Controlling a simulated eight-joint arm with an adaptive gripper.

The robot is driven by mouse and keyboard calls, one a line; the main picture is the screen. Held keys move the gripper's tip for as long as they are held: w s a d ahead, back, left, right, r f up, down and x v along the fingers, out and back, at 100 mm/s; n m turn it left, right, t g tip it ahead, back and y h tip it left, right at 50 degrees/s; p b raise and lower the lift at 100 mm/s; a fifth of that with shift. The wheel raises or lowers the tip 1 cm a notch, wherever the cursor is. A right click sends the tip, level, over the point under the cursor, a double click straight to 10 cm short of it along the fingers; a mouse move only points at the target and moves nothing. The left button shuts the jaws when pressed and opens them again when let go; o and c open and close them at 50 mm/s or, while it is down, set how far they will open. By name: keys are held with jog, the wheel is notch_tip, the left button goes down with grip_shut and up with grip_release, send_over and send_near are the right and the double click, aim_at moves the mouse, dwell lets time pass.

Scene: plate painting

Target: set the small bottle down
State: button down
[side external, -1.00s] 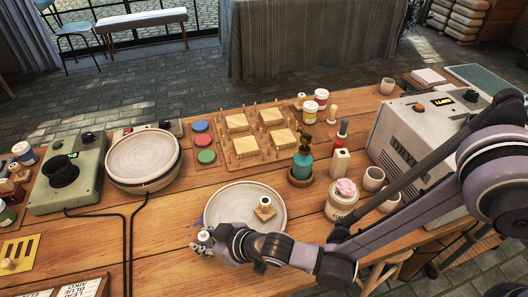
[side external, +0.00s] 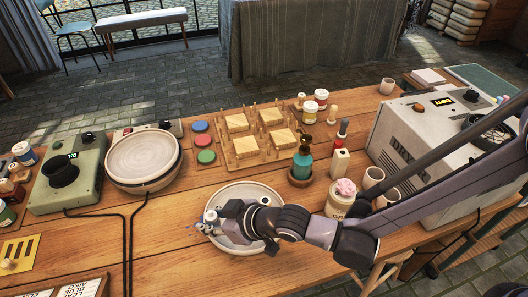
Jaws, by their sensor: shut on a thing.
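My gripper (side external: 208,226) is over the left part of the large pale plate (side external: 262,190) at the table's front. It is shut on a small bottle (side external: 211,216), of which only a pale upper part shows between the fingers. The bottle looks roughly upright. I cannot tell whether its base touches the plate or hangs above it. My wrist and forearm cover the plate's middle and right front.
A teal bottle (side external: 303,162) stands in a brown dish behind the plate. A jar with a pink sponge (side external: 342,197) and pale cups (side external: 374,176) stand to the right. A pegged wooden rack (side external: 247,145) is behind.

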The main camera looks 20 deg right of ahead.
jog(key=w+d+r, duration=0.3)
jog(key=d+r, duration=0.2)
jog(key=d, duration=0.2)
notch_tip(320, 180, up, 11)
jog(key=d, duration=0.1)
jog(key=w+d+m+t+h, duration=0.3)
jog(key=w+d+m+h, duration=0.5)
jog(key=w+d, duration=1.25)
jog(key=w+d+m+g+h, duration=0.1)
jog(key=w+d+m+h, duration=0.15)
jog(key=d, duration=0.75)
jog(key=w+d+m+g+h, duration=0.1)
jog(key=w+d+m+h, duration=0.2)
jog(key=d, duration=0.7)
jog(key=w+d+m+g+h, duration=0.15)
jog(key=d+m, duration=0.35)
jog(key=d, duration=0.5)
jog(key=shift+n+t, duration=0.25)
jog(key=f, duration=1.1)
jog(key=w+f, duration=0.1)
jog(key=f, duration=0.5)
jog(key=shift+a+f, duration=0.1)
jog(key=shift+f, duration=2.1)
